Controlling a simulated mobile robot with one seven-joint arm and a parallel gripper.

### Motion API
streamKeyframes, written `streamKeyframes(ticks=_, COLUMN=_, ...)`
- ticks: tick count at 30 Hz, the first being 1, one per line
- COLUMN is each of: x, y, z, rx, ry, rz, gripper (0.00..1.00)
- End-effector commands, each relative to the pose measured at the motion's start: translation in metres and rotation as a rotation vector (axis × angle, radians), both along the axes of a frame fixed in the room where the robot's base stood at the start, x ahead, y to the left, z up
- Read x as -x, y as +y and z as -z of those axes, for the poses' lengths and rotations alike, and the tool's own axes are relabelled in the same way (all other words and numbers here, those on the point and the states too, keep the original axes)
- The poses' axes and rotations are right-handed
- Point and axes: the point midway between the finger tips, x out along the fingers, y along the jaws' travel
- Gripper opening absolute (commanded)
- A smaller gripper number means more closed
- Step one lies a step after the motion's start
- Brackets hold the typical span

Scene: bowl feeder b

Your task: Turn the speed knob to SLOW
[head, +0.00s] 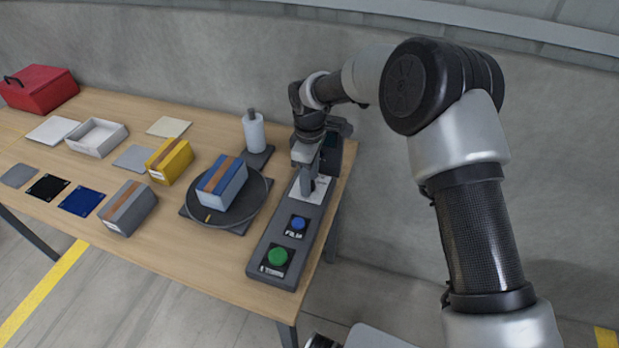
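A long grey control panel (262,262) lies along the right end of the table. It carries a green button (278,256), a blue button (298,223) and, farther back, a white label plate (316,197). My gripper (308,186) points down over this white plate, with its fingertips at or just above it. The speed knob is not clearly visible; the gripper covers the spot where a control would sit on the plate. I cannot tell whether the fingers are open or shut, or whether they touch a knob. The plate's lettering is too small to read.
A dark turntable (254,203) with a blue box (221,184) stands left of the panel. A white bottle (254,133) stands behind it. Yellow (171,162) and grey (129,208) boxes, a white tray (97,138) and a red toolbox (40,90) are farther left.

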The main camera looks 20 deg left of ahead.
Motion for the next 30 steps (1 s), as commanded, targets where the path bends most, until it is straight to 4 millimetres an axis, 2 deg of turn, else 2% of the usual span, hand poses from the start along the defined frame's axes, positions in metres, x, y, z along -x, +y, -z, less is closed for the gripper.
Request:
streamKeyframes(ticks=7, x=0.000, y=0.000, z=-0.001, rx=0.000, ry=0.000, rz=0.001, gripper=0.44)
streamKeyframes(ticks=11, x=0.000, y=0.000, z=-0.011, rx=-0.001, ry=-0.001, rz=0.001, gripper=0.44)
streamKeyframes(ticks=14, x=-0.001, y=0.001, z=-0.029, rx=-0.002, ry=-0.003, rz=0.002, gripper=0.44)
streamKeyframes(ticks=27, x=-0.001, y=0.001, z=-0.135, rx=-0.002, ry=-0.003, rz=0.000, gripper=0.44)
streamKeyframes(ticks=30, x=0.000, y=0.000, z=-0.152, rx=-0.002, ry=-0.002, rz=0.001, gripper=0.44)
